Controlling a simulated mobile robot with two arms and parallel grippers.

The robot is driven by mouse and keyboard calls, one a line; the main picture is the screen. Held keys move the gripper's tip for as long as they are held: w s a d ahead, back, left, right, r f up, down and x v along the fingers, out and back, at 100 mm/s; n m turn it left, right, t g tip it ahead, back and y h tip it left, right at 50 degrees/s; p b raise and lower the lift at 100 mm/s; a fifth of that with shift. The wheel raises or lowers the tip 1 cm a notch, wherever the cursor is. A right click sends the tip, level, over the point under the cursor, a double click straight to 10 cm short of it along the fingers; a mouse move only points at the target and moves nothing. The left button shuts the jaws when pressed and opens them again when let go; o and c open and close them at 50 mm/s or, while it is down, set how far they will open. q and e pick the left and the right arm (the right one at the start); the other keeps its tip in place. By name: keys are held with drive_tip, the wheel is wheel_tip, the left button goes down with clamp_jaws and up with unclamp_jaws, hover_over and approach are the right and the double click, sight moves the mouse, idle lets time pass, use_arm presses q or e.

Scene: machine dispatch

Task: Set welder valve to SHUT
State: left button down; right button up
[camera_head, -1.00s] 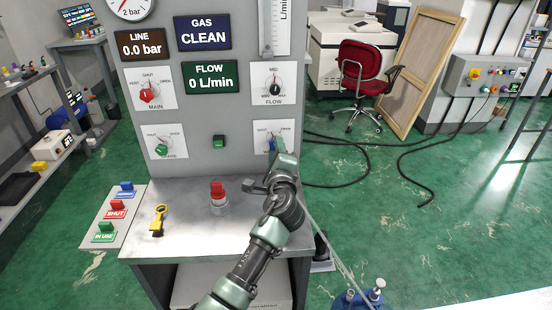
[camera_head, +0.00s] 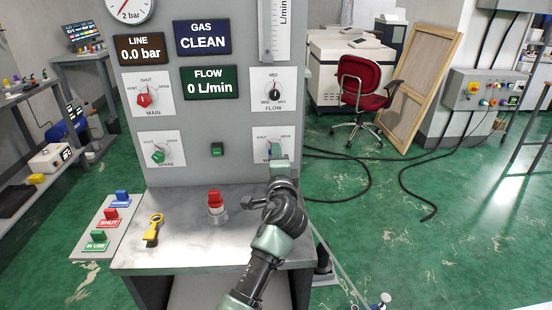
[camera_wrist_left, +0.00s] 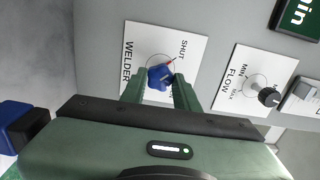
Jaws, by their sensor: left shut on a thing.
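The welder valve's plate (camera_head: 259,133) is at the lower right of the panel in the head view. Its blue knob (camera_wrist_left: 160,77) sits at the middle of the white WELDER plate (camera_wrist_left: 190,42) in the left wrist view. A small red mark on the knob's upper right points toward the word SHUT. My left gripper (camera_wrist_left: 161,84) is shut on this knob, one finger on each side. In the head view my left gripper (camera_head: 275,160) covers most of the knob. My right gripper is not in view.
The FLOW knob (camera_head: 274,92) is just above, the green SPARE knob (camera_head: 158,157) to the left. Colored tags (camera_head: 98,238) lie at left. A gauge and displays are above.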

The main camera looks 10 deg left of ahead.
use_arm(q)
drive_tip(key=shift+f, duration=0.1)
drive_tip(key=c, duration=1.1)
unclamp_jaws()
drive_tip(key=shift+o, duration=0.2)
